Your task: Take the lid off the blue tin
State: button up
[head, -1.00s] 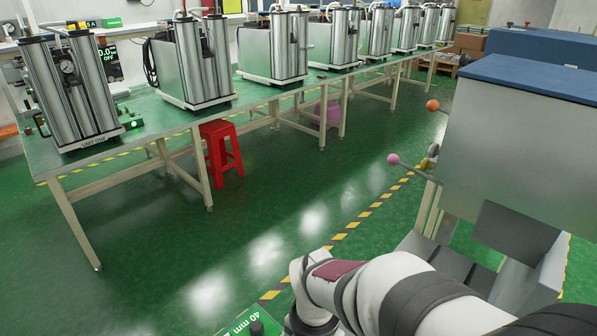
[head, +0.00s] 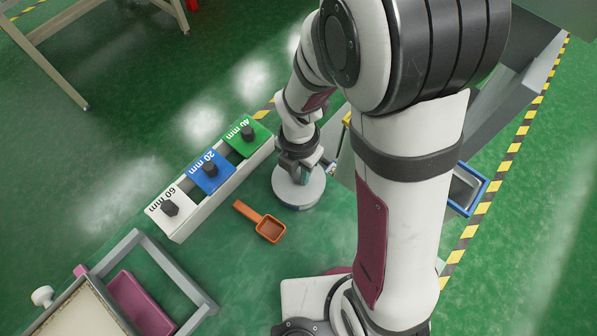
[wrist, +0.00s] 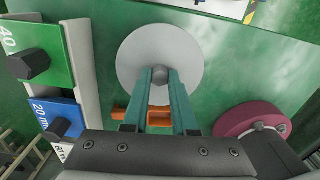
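The blue tin (head: 299,206) stands on the green floor in the head view, with only a thin blue edge showing under its round pale grey lid (head: 285,190). In the wrist view the lid (wrist: 150,45) fills the upper middle, with a small grey knob (wrist: 160,75) at its centre. My gripper (wrist: 160,72) points down over the lid, and its two teal fingers are closed in on the knob's sides. In the head view my gripper (head: 302,178) covers the knob. I see no clear gap between lid and tin.
A white rack with green (head: 248,137), blue (head: 211,170) and white (head: 170,208) knobbed plates stands left of the tin. An orange scoop (head: 270,228) lies close by. A grey frame with a pink tray (head: 140,303) is lower left.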

grip_shut()
notch_tip(320, 180, up, 4)
jog(key=shift+r, duration=0.25)
jog(key=s+d+r, duration=0.3)
jog(key=d+r, duration=0.3)
jog(key=d, duration=0.5)
jog(key=n, duration=0.7)
send_near(299, 175)
jog(key=s+a+f, duration=0.2)
jog(key=s+a, duration=0.4)
jog(key=s+a+f+n, duration=0.3)
jog(key=s+a+n, duration=0.2)
jog(key=s+a, duration=0.45)
jog(key=shift+n, duration=0.4)
jog(key=f, duration=0.5)
jog(key=a+f, duration=0.1)
jog(key=f, duration=0.1)
jog(key=shift+s+f, duration=0.15)
jog(key=shift+f, duration=0.45)
